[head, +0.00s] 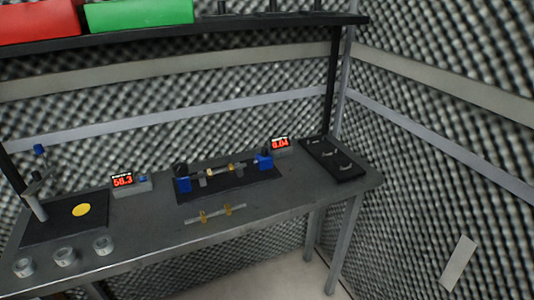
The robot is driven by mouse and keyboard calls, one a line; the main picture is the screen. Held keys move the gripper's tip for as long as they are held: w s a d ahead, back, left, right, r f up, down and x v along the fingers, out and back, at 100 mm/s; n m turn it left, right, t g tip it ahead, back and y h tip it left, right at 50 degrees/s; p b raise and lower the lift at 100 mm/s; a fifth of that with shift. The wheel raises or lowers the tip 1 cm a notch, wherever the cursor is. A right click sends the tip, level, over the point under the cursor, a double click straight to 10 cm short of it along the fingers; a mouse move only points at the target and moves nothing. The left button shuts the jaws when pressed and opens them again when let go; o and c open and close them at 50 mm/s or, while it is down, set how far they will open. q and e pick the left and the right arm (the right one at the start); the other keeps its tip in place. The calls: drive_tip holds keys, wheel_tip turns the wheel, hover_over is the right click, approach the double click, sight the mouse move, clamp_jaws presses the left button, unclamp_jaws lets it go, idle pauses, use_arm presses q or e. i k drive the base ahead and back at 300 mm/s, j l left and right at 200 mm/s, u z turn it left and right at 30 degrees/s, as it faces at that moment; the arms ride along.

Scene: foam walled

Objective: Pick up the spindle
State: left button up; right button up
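A thin grey rod with two brass-coloured pieces on it, which looks like the spindle (238,209), lies near the front edge of the grey workbench (150,222). Behind it, a dark fixture (188,196) with a blue block at each end holds another shaft-like part (222,171) with small brass and grey pieces between the blocks. I cannot tell for sure which of the two is the spindle. Neither of my grippers is in view, and nothing touches the rod at the front.
Red displays (123,181) and (280,143) flank the fixture. A dark plate with a yellow disc (81,210) and a stand (37,203) is left, with grey rings (65,257) in front. A black tray (333,161) is right. A shelf (250,24) overhangs the back.

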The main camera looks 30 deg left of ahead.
sight(230, 168)
drive_tip(key=u, duration=1.5)
drive_tip(key=i+l, duration=0.1)
drive_tip(key=l, duration=0.85)
drive_tip(key=i+l, duration=0.15)
drive_tip(key=l, duration=0.3)
